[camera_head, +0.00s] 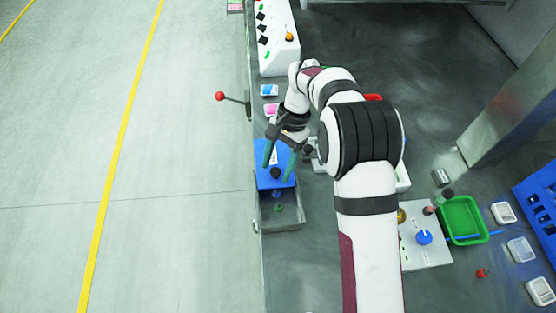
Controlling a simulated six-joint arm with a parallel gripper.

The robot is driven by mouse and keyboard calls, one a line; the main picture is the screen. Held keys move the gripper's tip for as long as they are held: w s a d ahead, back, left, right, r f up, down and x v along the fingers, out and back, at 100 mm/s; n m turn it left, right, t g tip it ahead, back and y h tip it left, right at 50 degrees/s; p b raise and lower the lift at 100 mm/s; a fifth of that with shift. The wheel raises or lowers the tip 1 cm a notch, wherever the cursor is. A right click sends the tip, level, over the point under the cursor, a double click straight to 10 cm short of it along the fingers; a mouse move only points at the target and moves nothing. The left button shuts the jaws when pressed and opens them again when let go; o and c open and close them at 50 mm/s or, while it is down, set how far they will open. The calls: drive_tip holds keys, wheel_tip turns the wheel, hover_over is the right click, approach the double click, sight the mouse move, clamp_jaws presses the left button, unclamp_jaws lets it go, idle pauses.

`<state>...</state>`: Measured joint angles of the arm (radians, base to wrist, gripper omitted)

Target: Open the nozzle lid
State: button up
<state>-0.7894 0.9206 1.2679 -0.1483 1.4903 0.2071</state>
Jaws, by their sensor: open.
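A blue lid (261,180) with a black knob (275,173) covers the back part of a grey open-topped box (298,215) near the left edge of the dark table. In the uncovered front part of the box lie small dark and green pieces (279,208). No label is readable, so I cannot be sure this is the nozzle lid. My gripper (278,171) is open, its two teal fingers pointing down and spread on either side of the knob in the picture. I cannot tell its height above the lid or whether it touches. My wrist hides part of the lid's back.
A red-knobbed lever (220,96) sticks out from the table's left edge. A white panel (280,48) stands behind. Small dishes with blue (269,90) and pink contents lie behind the box. A green tray (463,218) and white dishes lie right.

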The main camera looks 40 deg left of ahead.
drive_tip(key=v, duration=1.5)
drive_tip(key=shift+r, duration=0.4)
drive_tip(key=d+r+m+t+y, duration=0.1)
drive_tip(key=d+r, duration=0.3)
drive_tip(key=d, duration=0.5)
drive_tip(key=d+r+m+t, duration=0.1)
drive_tip(key=d+r, duration=0.3)
drive_tip(key=d, duration=0.4)
drive_tip(key=s+d+f+m+t, duration=0.1)
drive_tip(key=s+d+f+m, duration=0.1)
drive_tip(key=s+d+f, duration=0.2)
drive_tip(key=s+d+f+m+t, duration=0.1)
drive_tip(key=s+d+f, duration=0.3)
drive_tip(key=s+d, duration=0.7)
drive_tip(key=s, duration=0.5)
drive_tip(key=shift+m+y, duration=0.4)
drive_tip(key=shift+w, duration=0.1)
